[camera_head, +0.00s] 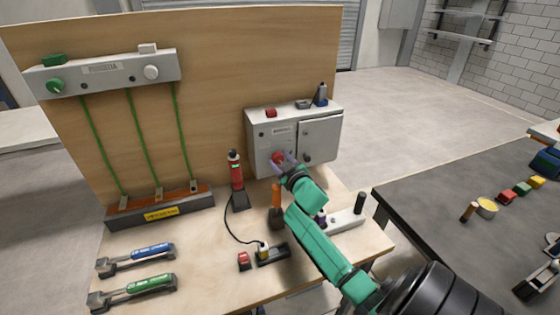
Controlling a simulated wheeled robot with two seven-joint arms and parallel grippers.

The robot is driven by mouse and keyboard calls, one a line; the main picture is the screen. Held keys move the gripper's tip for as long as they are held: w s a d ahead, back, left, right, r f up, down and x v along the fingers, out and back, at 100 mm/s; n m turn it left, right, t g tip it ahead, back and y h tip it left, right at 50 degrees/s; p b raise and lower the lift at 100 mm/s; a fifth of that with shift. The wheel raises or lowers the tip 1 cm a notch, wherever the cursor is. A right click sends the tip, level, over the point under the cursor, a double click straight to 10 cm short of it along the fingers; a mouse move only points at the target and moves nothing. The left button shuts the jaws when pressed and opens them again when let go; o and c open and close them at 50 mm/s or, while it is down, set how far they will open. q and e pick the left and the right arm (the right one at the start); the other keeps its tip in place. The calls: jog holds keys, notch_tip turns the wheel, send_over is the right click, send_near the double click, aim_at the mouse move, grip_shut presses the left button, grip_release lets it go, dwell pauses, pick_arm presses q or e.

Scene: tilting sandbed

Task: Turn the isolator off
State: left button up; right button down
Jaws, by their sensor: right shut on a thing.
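The isolator is a light grey box (259,128) standing against the wooden back panel, with a small label and a closed door on its right half. A red rotary knob (277,156) is on the lower left of its front. My right gripper (281,162) reaches in from the lower right and is shut on this knob, its fingers covering part of it. The knob's exact angle is too small to tell. My left gripper is out of view.
A red cylindrical tester (236,170) with a black cable stands left of the box. An orange-handled tool (276,197) stands close below my gripper. Torque wrenches (135,258) lie at the front left. A green-wired bar (105,72) is on the panel. A dark table (430,215) is at right.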

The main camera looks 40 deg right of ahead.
jog(key=shift+f, duration=0.1)
jog(key=shift+c, duration=1.4)
grip_release()
jog(key=b+v, duration=0.2)
jog(key=v, duration=1.2)
jog(key=shift+s, duration=0.3)
jog(key=shift+a, duration=0.1)
